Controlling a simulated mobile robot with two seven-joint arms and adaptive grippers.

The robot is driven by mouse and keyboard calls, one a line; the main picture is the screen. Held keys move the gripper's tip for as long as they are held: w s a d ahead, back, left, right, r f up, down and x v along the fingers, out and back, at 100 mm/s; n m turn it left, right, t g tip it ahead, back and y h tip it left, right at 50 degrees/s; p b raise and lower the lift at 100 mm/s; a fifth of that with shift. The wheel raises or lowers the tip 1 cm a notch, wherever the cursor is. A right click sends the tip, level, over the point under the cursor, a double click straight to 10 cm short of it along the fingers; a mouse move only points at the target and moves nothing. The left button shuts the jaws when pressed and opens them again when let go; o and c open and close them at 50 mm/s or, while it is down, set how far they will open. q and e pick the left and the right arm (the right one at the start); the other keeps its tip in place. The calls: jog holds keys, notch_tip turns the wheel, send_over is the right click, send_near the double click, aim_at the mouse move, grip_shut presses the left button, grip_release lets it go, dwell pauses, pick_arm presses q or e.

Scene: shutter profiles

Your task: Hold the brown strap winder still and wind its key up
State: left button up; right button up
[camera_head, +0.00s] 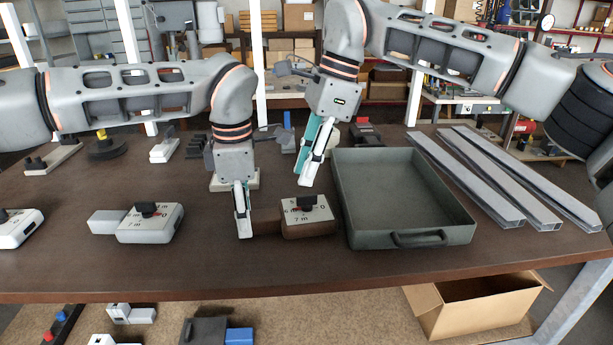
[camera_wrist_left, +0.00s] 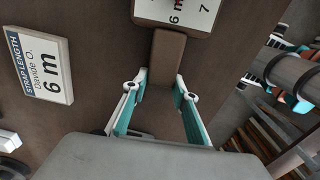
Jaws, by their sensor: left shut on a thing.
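The brown strap winder (camera_head: 309,231) lies near the front middle of the table. Its light face has a dial scale with a black key (camera_head: 306,202). A brown block (camera_head: 266,221) sticks out from its left side. My left gripper (camera_head: 242,234) is shut on this brown block. In the left wrist view, the fingers (camera_wrist_left: 161,84) lie on both sides of the brown block (camera_wrist_left: 168,55), and the key is out of frame. My right gripper (camera_head: 303,182) hangs just above and behind the key, apparently apart from it. Its fingers overlap, so its opening is unclear.
A dark grey tray (camera_head: 347,205) stands close right of the winder, with metal profiles (camera_head: 470,180) beyond. A white winder (camera_head: 150,228) sits to the left. The table front strip is clear.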

jog(key=shift+r, duration=0.35)
pick_arm(q)
jog(key=o, duration=1.3)
notch_tip(320, 180, up, 2)
jog(key=shift+r+p, duration=0.2)
jog(key=shift+p, duration=0.95)
pick_arm(e)
notch_tip(320, 180, up, 2)
jog(key=shift+r, duration=0.2)
pick_arm(q)
jog(key=shift+r+p, duration=0.95)
jog(key=shift+r, duration=1.35)
pick_arm(e)
jog(key=shift+r, duration=0.75)
